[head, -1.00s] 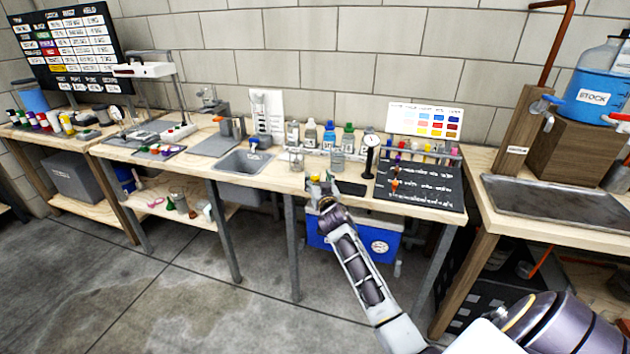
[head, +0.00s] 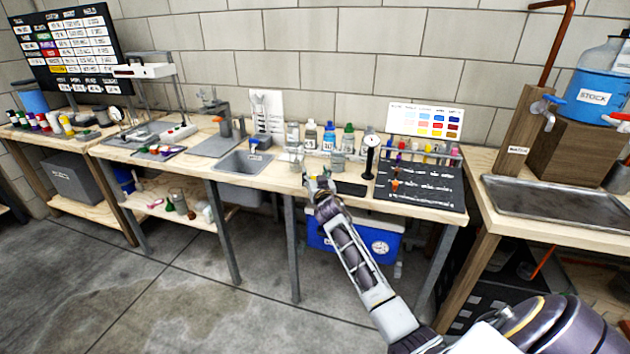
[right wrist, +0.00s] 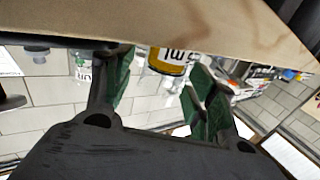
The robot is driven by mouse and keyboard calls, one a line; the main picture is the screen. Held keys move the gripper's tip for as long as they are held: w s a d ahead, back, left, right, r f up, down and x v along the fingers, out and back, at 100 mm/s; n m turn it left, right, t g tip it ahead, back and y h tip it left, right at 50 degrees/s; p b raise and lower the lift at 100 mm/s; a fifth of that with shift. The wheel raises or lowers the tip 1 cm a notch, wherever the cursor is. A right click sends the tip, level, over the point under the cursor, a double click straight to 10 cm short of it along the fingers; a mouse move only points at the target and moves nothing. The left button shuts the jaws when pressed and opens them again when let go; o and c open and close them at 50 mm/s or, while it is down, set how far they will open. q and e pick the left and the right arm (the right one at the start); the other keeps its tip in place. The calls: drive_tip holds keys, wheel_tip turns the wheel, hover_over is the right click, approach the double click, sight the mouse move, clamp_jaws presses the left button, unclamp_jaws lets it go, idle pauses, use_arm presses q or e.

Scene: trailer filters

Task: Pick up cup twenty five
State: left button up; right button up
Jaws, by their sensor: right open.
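My right gripper (head: 319,182) is at the front edge of the middle bench (head: 205,174), below the clear containers. In the right wrist view its two green-padded fingers (right wrist: 163,90) are spread apart. Between and beyond them is a clear container with a yellow and white label (right wrist: 172,60) reading "ml", seen upside down near the bench edge; its number is hidden or unreadable. In the head view a small clear container (head: 296,154) and another (head: 338,161) stand near the gripper. I cannot tell which is cup twenty five. My left gripper is out of view.
Several labelled bottles (head: 329,137) stand behind.

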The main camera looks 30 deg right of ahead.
drive_tip(key=c, duration=1.1)
drive_tip(key=shift+r, duration=0.1)
drive_tip(key=shift+r, duration=0.2)
drive_tip(key=shift+r+p, duration=0.3)
drive_tip(key=shift+r, duration=0.35)
use_arm(q)
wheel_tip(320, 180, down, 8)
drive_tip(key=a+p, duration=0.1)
drive_tip(key=p, duration=0.1)
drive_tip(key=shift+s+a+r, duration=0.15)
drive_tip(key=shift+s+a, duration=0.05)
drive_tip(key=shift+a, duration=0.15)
use_arm(e)
wheel_tip(320, 180, up, 8)
